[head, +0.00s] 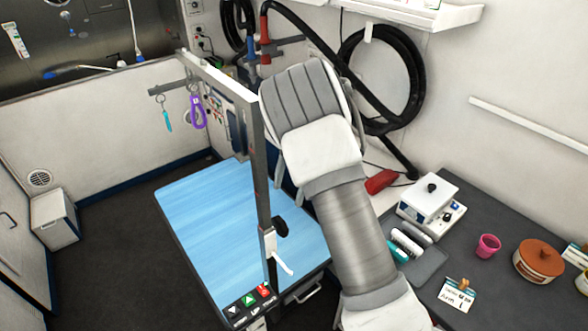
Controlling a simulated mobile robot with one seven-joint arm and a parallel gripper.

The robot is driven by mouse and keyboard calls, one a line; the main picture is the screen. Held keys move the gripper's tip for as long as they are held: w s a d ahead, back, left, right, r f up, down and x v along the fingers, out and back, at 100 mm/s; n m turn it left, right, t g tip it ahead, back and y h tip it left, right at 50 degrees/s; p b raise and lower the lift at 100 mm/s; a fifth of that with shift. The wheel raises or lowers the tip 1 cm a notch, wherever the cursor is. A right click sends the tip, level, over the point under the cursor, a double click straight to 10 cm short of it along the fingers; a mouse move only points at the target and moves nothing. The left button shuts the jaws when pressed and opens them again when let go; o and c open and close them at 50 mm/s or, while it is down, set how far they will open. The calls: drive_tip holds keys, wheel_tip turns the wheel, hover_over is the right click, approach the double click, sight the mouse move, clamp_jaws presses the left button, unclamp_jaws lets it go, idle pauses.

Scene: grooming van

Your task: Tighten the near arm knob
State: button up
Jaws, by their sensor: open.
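A grey metal grooming arm post (262,190) rises from the near edge of the blue grooming table (200,215). A black knob (281,227) sticks out to the right of the post, low down near the tabletop. A white clamp piece with a slanting lever (272,245) is just below it. The post's top bar runs back to the left, and a purple loop (197,110) and a teal item (167,115) hang from a cross rod. My arm stands right of the post, covering part of the table. My gripper is hidden.
A button panel (248,306) is at the table's front. Dark floor (110,260) is open at left.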

drive_tip(key=v, duration=0.5)
drive_tip(key=shift+w+r, duration=0.1)
drive_tip(key=shift+r, duration=0.25)
